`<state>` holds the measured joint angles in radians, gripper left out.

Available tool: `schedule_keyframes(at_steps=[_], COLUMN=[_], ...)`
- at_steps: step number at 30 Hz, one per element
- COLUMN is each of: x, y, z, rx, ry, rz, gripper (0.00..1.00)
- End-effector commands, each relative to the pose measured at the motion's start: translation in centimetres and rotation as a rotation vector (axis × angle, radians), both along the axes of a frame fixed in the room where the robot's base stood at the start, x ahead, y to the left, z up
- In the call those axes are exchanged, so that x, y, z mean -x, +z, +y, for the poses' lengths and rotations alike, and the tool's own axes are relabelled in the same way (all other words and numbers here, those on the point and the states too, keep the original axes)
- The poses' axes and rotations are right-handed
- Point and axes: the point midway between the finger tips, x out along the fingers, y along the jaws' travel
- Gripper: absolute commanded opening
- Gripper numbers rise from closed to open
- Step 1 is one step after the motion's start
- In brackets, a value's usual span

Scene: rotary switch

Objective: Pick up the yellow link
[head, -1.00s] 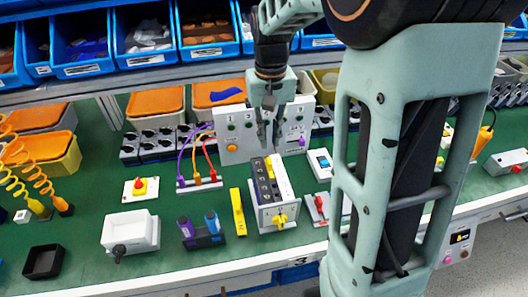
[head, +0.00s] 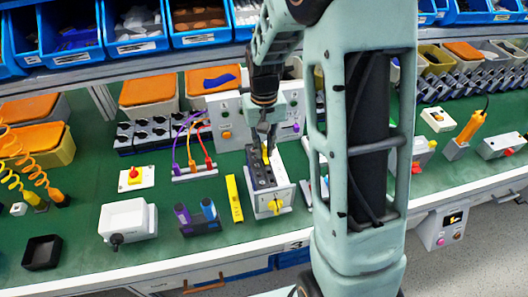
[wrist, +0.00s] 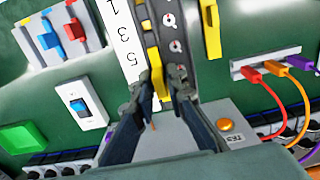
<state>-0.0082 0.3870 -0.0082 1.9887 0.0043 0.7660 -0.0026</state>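The yellow link (wrist: 156,72) is a small upright piece on the dark terminal strip of the rotary switch box (head: 272,204). In the head view the link (head: 266,153) shows as a small yellow spot at my fingertips. My gripper (head: 263,142) points down at the back end of the box. In the wrist view my gripper (wrist: 163,84) has one finger on each side of the link, with the fingertips apart. Contact with the link is not clear. The box carries a yellow knob (head: 275,206) on its front and a white plate (wrist: 122,35) with printed numbers.
A yellow bar (head: 234,198) lies left of the box. Behind it stands a grey panel (head: 226,118) with buttons, beside red, orange and purple plugs (head: 186,168).

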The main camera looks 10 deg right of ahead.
Motion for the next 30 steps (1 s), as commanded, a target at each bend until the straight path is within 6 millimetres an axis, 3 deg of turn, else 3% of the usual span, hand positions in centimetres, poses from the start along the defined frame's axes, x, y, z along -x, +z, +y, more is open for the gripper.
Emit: schedule_keyframes(at_steps=[2,6,20,28,30], x=[0.0,0.0,0.0,-0.1,0.9], y=[0.0,0.0,0.6,3.5,5.1], z=[0.0,0.0,0.0,0.0,0.3], rx=[0.0,0.0,0.0,0.0,0.0], ry=[0.0,0.0,0.0,0.0,0.001], rz=[0.0,0.0,-0.001,-0.002,-0.002], gripper=[0.13,0.0,0.0,0.0,0.0])
